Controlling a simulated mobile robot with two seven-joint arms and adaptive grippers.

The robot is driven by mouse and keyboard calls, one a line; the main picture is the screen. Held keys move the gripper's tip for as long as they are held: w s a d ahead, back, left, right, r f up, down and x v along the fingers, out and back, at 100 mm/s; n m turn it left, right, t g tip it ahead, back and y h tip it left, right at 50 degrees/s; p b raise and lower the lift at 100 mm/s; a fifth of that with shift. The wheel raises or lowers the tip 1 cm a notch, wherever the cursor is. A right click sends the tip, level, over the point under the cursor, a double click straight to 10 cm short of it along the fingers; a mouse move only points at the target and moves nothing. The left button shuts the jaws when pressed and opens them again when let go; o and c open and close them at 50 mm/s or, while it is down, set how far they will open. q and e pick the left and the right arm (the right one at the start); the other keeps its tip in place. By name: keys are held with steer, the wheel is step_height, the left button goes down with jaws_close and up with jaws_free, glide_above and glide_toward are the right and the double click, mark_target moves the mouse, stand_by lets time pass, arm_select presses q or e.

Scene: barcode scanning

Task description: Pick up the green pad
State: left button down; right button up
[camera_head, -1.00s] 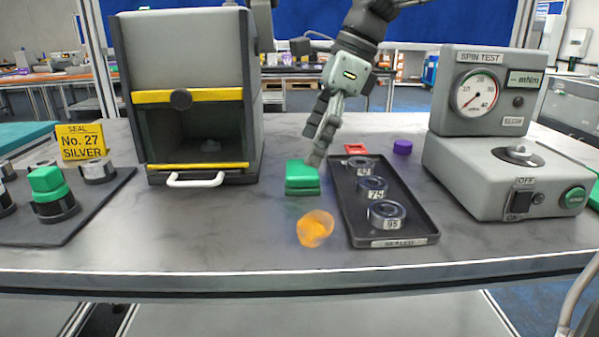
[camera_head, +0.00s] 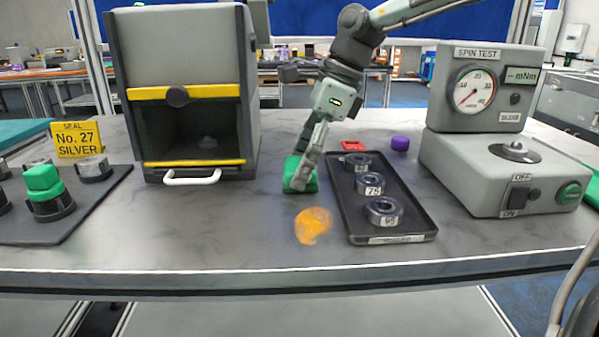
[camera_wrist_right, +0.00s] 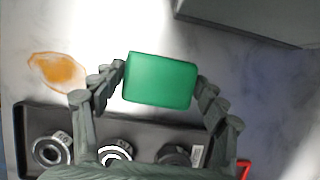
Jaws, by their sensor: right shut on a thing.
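The green pad (camera_head: 291,172) is on the grey table, left of the black bearing tray. My right gripper (camera_head: 303,182) reaches down over it and partly hides it in the head view. In the right wrist view, the pad (camera_wrist_right: 160,82) lies between the two fingertips (camera_wrist_right: 161,75), one on each side. My right gripper is shut on the pad. Whether the pad is clear of the table cannot be told. My left gripper is not in view.
The bearing tray (camera_head: 420,225) holds three bearings close to the right of the pad. An orange smear (camera_head: 313,226) is in front. A grey box with a yellow-trimmed opening (camera_head: 180,50) stands left, a spin tester (camera_head: 450,180) right. Another green-topped part (camera_head: 43,178) sits far left.

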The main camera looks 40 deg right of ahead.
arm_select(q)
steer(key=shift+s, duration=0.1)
arm_select(e)
steer(key=shift+s+r, duration=0.15)
steer(key=shift+r, duration=0.25)
step_height(320, 180, up, 6)
steer(key=shift+d, duration=0.1)
steer(key=s+d+b, duration=0.1)
steer(key=s+d, duration=0.1)
steer(key=s, duration=0.3)
steer(key=s+d+b, duration=0.1)
steer(key=s, duration=0.5)
steer(key=s+d+b, duration=0.2)
steer(key=s, duration=0.3)
steer(key=shift+s+d+r, duration=0.1)
steer(key=shift+s+d, duration=0.25)
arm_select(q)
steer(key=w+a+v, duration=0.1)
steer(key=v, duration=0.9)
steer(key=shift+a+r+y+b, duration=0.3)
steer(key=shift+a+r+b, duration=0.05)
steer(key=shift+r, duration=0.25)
arm_select(e)
steer(key=shift+s+d, duration=0.2)
steer(key=shift+s, duration=0.3)
steer(key=shift+s+d, duration=0.15)
steer(key=shift+s, duration=0.3)
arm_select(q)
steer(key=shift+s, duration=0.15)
